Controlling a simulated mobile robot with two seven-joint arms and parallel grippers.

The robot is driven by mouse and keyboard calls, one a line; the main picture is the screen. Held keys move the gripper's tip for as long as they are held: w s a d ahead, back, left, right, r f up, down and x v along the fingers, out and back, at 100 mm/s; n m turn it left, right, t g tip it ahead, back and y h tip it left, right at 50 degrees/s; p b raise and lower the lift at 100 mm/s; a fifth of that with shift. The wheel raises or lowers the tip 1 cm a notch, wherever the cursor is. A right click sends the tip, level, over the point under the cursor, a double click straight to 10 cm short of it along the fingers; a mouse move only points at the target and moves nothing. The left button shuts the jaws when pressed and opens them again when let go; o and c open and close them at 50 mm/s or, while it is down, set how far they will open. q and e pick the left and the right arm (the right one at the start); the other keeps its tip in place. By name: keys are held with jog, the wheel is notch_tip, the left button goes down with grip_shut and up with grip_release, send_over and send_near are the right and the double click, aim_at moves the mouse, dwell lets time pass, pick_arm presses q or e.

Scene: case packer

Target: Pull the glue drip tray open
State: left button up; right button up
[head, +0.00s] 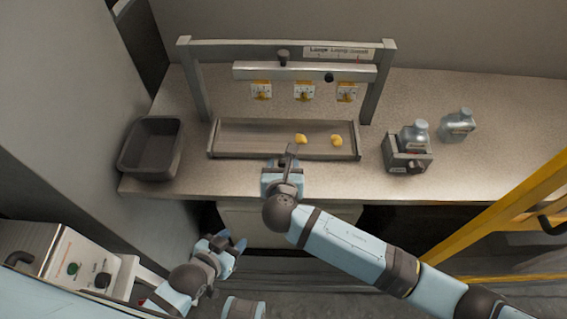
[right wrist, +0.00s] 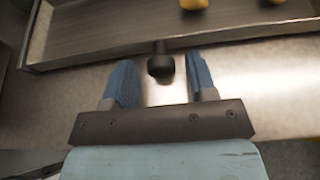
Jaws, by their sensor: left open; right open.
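The glue drip tray (head: 247,136) is a long, shallow grey tray lying under the frame on the counter, with two yellow lumps in it. It also crosses the top of the right wrist view (right wrist: 110,28). A dark knob (right wrist: 161,66) sticks out from its front edge. My right gripper (head: 287,160) is at the tray's front edge; its blue fingers (right wrist: 161,84) are open, one on each side of the knob, with visible gaps. My left gripper (head: 231,245) is open and empty, low in front of the counter, away from the tray.
A metal frame (head: 190,85) with several yellow nozzles (head: 304,93) stands over the tray. A dark bin (head: 128,160) is at the left. A bottle in a holder (head: 407,160) and a loose bottle (head: 458,125) are at the right. A yellow rail (head: 520,200) stands front right.

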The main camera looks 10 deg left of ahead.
jog(key=shift+w+f, duration=0.2)
jog(key=shift+w, duration=0.3)
